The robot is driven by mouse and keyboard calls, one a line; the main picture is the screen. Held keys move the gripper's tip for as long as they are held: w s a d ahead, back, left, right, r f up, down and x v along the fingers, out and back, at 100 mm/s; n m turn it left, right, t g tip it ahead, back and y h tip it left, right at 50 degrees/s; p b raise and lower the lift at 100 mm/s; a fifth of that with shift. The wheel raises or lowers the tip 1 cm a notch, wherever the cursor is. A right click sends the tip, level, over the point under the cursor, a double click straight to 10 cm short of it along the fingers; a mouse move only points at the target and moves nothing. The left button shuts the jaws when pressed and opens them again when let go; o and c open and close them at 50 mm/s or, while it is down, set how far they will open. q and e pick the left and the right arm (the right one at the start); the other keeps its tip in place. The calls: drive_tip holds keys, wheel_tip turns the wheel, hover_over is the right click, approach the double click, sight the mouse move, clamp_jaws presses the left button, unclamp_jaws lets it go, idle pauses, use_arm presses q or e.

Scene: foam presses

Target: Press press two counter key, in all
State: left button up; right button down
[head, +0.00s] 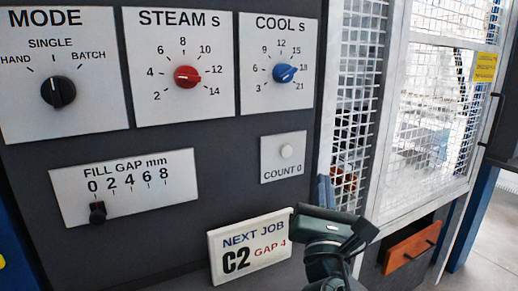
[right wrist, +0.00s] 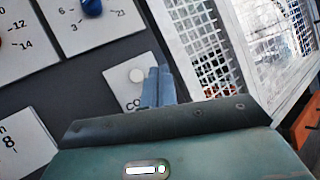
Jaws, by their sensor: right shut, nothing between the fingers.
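The counter key is a round white button (head: 286,151) on a pale plate (head: 270,171) marked COUNT 0, on the dark panel. It also shows in the right wrist view (right wrist: 136,75), just left of my fingers, with part of its plate hidden behind them. My right gripper (head: 325,188) is low and to the right of the plate in the head view, its blue fingers shut with nothing between them. In the right wrist view the fingers (right wrist: 158,84) point up at the panel; I cannot tell how far off it they are. My left gripper is not in view.
Dials for MODE (head: 58,92), STEAM (head: 187,77) and COOL (head: 285,73) sit above, and a FILL GAP slider (head: 97,212) at lower left. A NEXT JOB card (head: 250,247) reads C2, GAP 4. A white mesh guard door (head: 425,130) stands right, above an orange drawer (head: 408,250).

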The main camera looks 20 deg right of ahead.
sight(286, 152)
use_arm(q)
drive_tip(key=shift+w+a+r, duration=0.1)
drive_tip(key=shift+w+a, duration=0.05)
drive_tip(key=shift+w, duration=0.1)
use_arm(e)
drive_tip(key=shift+w+r+h, duration=0.1)
drive_tip(key=shift+r+h, duration=0.5)
drive_tip(key=shift+r, duration=0.2)
use_arm(q)
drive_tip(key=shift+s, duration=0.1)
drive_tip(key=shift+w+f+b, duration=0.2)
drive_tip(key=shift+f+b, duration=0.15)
drive_tip(key=shift+b, duration=0.1)
use_arm(e)
drive_tip(key=w, duration=0.9)
drive_tip(key=shift+a, duration=0.4)
idle(0.6)
